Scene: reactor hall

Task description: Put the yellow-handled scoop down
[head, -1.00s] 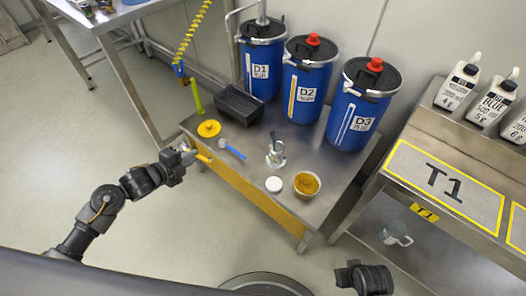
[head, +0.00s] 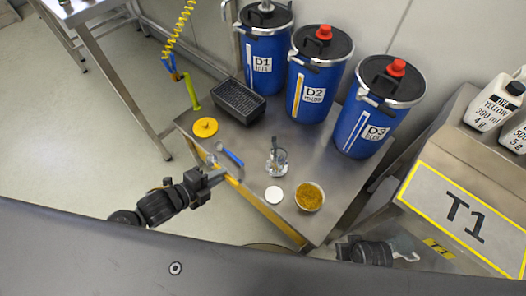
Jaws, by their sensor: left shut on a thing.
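My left gripper (head: 218,178) is at the front edge of the steel bench (head: 246,196), shut on the yellow-handled scoop. A bit of the yellow handle (head: 233,181) shows beside the fingers, and the greyish scoop head (head: 212,160) seems to lie just behind them, small and unclear. I cannot tell whether the scoop touches the bench. My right gripper (head: 350,251) is low at the right, in front of the bench. Its fingers are too unclear to read.
On the bench are a blue-handled scoop (head: 233,158), a yellow disc (head: 205,127), a black tray (head: 238,103), a clear beaker (head: 277,161), a white disc (head: 274,195) and a bowl of yellow powder (head: 309,197). Blue drums (head: 312,85) stand behind. Table T1 (head: 463,215) is right.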

